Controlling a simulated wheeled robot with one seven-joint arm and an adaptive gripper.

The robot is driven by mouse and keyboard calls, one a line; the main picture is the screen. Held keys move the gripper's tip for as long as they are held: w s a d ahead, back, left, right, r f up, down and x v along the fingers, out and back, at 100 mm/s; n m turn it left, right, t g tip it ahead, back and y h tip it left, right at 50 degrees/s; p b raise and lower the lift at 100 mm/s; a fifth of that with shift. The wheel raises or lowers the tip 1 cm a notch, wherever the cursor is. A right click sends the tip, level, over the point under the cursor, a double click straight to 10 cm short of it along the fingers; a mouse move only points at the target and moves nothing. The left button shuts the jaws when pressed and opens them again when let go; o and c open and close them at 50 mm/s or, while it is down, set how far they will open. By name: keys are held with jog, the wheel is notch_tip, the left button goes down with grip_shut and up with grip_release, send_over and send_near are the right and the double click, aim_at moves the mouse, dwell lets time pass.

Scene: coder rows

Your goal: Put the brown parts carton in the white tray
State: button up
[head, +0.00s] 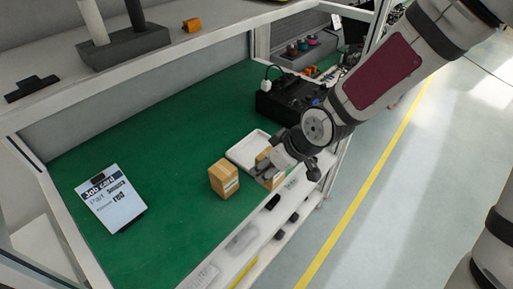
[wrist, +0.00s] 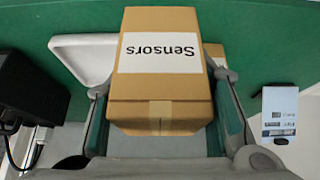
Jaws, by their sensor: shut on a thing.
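A brown parts carton (wrist: 165,85) with a white "Sensors" label fills the middle of the wrist view. My gripper (wrist: 160,100) is shut on it, one finger on each side. In the head view my gripper (head: 268,168) partly hides this carton (head: 278,182), near the bench's front edge. I cannot tell whether it is lifted clear of the bench. The white tray (head: 238,159) lies on the green mat just behind the held carton; no item shows in its visible part. The tray also shows in the wrist view (wrist: 75,43), behind and left of the carton.
A second brown carton (head: 223,178) stands on the mat left of my gripper. A job card (head: 111,199) lies further left. A black device (head: 285,103) sits behind the tray. Small dark items line the front ledge. The green mat (head: 165,140) is clear at the back.

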jog(key=w+a, duration=0.1)
jog(key=w, duration=0.3)
jog(key=w+a+f, duration=0.1)
jog(key=w, duration=0.4)
jog(key=w+a, duration=0.2)
jog(key=w, duration=0.3)
jog(key=shift+w+a+f+b, duration=0.1)
jog(key=shift+w+f+b, duration=0.15)
jog(key=shift+b, duration=0.1)
jog(key=shift+f, duration=1.7)
jog(key=shift+f, duration=0.1)
jog(key=o, duration=1.5)
jog(key=p+v, duration=0.1)
jog(key=v, duration=1.1)
jog(key=shift+s, duration=0.15)
